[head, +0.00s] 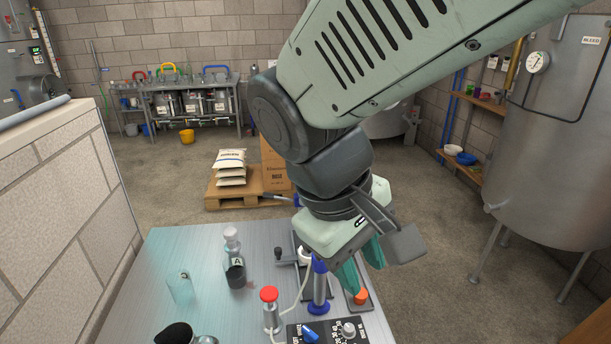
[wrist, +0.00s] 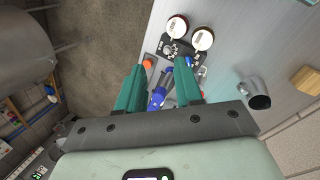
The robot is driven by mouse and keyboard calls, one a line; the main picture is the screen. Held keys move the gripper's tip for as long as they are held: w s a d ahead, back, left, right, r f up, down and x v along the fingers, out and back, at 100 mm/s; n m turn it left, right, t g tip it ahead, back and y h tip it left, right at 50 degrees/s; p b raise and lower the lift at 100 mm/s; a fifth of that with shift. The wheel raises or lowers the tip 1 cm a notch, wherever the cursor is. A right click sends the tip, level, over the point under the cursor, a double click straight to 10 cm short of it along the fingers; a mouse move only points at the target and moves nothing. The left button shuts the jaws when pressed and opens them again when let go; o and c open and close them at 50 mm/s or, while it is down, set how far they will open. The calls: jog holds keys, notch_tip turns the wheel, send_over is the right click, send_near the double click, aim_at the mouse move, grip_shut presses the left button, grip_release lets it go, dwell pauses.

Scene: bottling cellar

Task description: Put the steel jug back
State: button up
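The steel jug (wrist: 249,87) lies on the bench to the right of my gripper in the wrist view, with its dark mouth facing lower right. In the head view, a dark mouth and a bit of steel body (head: 206,340) show at the bottom edge, mostly cut off; I take this for the same jug. My gripper (wrist: 161,68) is open and empty, fingers spread above the bench; it also shows in the head view (head: 362,272). It is well apart from the jug, over a blue-and-steel column (head: 320,289). I cannot tell which spot is the jug's place.
A bottle marked A (head: 236,272), a clear glass (head: 180,289) and a red-topped cylinder (head: 270,310) stand on the bench (head: 200,245). A control box (head: 327,334) and an orange button (head: 361,297) are near my gripper. A block wall (head: 65,210) rises at left.

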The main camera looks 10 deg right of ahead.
notch_tip(320, 180, up, 7)
jog(key=s+m+t+y, duration=0.2)
jog(key=m+t+y, duration=0.1)
jog(key=m+t, duration=0.1)
jog(key=shift+s+d+m+t+y, duration=0.2)
jog(key=shift+m+t+y, duration=0.2)
jog(key=shift+m, duration=0.4)
